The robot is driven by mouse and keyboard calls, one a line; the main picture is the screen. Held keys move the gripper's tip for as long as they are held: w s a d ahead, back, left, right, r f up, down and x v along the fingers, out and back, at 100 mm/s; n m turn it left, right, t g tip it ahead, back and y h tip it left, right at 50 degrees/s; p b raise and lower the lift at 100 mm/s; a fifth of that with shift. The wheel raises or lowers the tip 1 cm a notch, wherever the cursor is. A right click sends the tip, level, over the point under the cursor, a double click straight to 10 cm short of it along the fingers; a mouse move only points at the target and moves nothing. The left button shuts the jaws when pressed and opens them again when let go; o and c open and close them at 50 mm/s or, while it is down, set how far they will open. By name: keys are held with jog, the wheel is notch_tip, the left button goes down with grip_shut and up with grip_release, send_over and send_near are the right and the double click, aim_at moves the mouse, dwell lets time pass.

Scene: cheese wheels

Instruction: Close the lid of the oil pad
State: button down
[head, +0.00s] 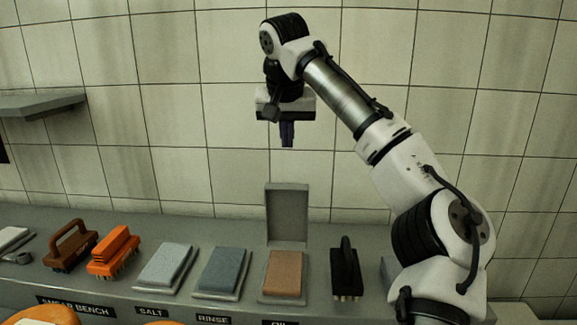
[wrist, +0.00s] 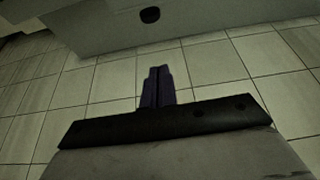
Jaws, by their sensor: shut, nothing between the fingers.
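The oil pad (head: 284,272) is a tan-brown block in a grey tray behind the OIL label. Its grey lid (head: 287,213) stands upright at the back of the tray, open. My gripper (head: 287,140) is high above the lid, with its dark purple fingers pointing down, shut and empty, apart from the lid. The fingers also show in the wrist view (wrist: 157,86), close together with nothing between them. The wrist view does not clearly show the oil pad.
Left of the oil pad are a blue-grey pad (head: 223,270) and a light grey pad (head: 167,267). Further left are orange (head: 114,250) and brown (head: 70,246) brushes. A black brush (head: 346,272) stands close on the right. A shelf (head: 40,104) juts out at upper left.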

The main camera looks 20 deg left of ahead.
jog(key=p, duration=0.3)
send_over(288, 209)
jog(key=w+a, duration=0.2)
jog(key=w, duration=0.2)
notch_tip(288, 209, down, 9)
jog(key=shift+s+d, duration=0.2)
jog(key=shift+d, duration=0.05)
jog(key=shift+f, duration=0.15)
